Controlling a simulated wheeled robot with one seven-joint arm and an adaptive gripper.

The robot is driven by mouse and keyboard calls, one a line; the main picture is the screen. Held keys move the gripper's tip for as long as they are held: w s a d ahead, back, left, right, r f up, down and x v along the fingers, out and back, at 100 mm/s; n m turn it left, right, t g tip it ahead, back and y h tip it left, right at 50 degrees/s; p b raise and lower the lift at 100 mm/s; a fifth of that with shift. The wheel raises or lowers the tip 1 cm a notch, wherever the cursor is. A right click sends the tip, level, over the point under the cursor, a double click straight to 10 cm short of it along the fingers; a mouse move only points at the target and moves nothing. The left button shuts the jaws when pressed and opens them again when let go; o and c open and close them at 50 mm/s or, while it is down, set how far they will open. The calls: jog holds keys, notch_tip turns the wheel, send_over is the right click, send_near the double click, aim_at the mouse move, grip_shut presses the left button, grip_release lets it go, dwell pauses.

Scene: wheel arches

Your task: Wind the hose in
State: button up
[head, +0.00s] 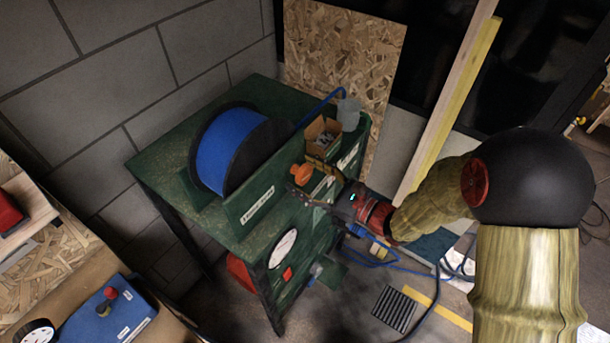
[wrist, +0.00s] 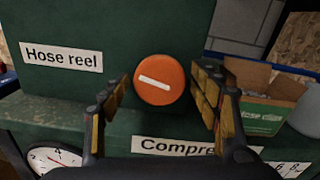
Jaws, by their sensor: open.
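The hose reel (head: 228,148), with black flanges and blue hose wound on it, stands on the green bench. An orange round knob (head: 301,173) sits on the green panel in front of the reel; in the wrist view the knob (wrist: 159,80) shows a white bar, tilted slightly from level. The "Hose reel" label (wrist: 62,57) is left of the knob. My gripper (head: 311,182) is open at the panel. In the wrist view my gripper (wrist: 163,85) has one finger on each side of the knob, with visible gaps. Blue hose (head: 400,265) also lies on the floor.
A cardboard box of small parts (head: 322,137) and a grey cup (head: 349,114) stand right of the knob, close to my right finger. A "Compre..." label (wrist: 195,148) is below the knob. A white dial gauge (head: 283,248) is on the bench front. Timber leans behind my arm.

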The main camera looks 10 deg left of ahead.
jog(key=shift+c, duration=0.3)
jog(key=c, duration=1.1)
